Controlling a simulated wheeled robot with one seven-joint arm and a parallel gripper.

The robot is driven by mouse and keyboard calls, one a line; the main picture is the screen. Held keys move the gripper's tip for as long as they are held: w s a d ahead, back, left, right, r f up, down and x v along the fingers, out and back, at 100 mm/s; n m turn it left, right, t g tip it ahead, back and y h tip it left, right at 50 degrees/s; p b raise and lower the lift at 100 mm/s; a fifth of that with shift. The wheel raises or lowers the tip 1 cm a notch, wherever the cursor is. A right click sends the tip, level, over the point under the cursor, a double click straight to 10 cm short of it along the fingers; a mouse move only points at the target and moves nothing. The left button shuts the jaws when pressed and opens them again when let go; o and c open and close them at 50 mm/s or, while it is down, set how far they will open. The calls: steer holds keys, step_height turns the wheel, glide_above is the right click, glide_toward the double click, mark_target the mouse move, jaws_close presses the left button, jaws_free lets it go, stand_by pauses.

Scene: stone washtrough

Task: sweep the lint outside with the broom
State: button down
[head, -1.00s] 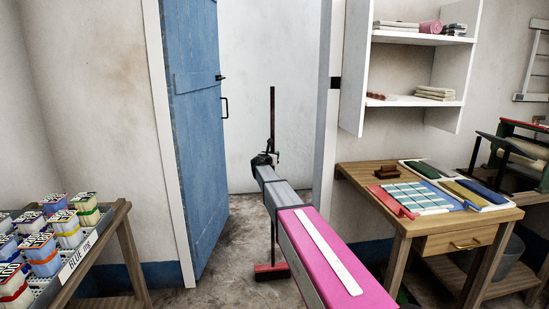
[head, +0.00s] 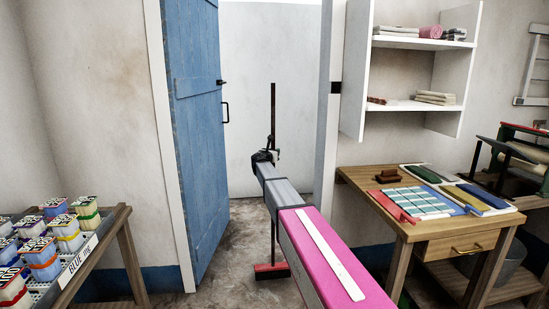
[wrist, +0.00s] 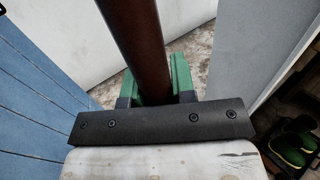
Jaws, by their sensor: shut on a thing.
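My gripper (head: 268,156) is shut on the handle of the broom (head: 273,110), which stands upright in the doorway at the end of my outstretched arm. The broom's red head with dark bristles (head: 271,270) is at the floor. In the wrist view the brown handle (wrist: 140,40) rises between the green finger pads of my gripper (wrist: 152,90). The broom head is hidden in the wrist view. I cannot make out any lint on the floor in either view.
A blue door (head: 200,130) stands open left of my arm; the white door frame (head: 326,130) is close on the right. A rack of colored tubs (head: 50,285) stands left.

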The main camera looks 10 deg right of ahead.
mark_target(272, 146)
steer(key=shift+r, duration=2.1)
